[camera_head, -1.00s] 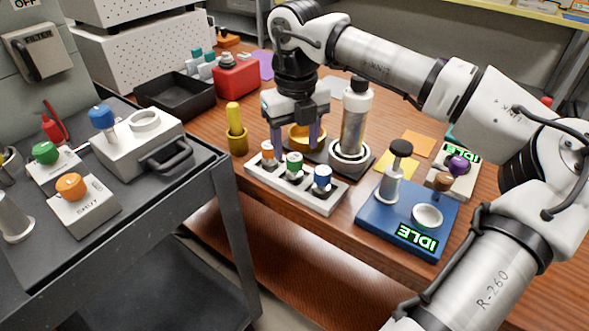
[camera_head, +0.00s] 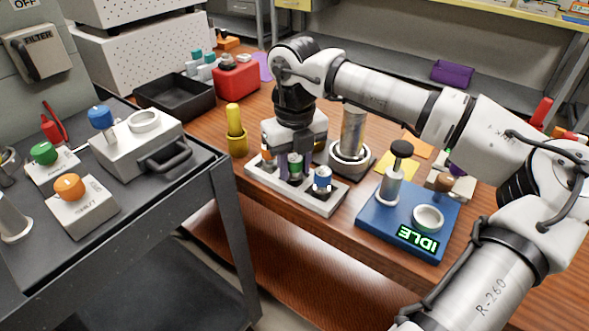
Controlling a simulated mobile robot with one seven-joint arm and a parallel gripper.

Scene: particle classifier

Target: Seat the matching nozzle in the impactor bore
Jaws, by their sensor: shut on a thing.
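A white rack (camera_head: 322,205) near the front edge of the wooden table holds three nozzles: orange-topped (camera_head: 267,155), green-topped (camera_head: 295,165) and blue-topped (camera_head: 322,179). My gripper (camera_head: 295,167) is low over the rack, shut on the green-topped nozzle, which still stands in its middle place. The gripper body hides part of the nozzle tops. A metal cylinder (camera_head: 353,132) stands upright on a round base just right of my gripper, its top hidden by my arm. I cannot tell which opening is the impactor bore.
A blue device (camera_head: 375,228) with an IDLE display, plunger and white ring (camera_head: 429,217) stands right of the rack. A yellow cylinder (camera_head: 234,122) stands left. A dark cart (camera_head: 225,200) with several coloured knobs stands at the left, across a gap.

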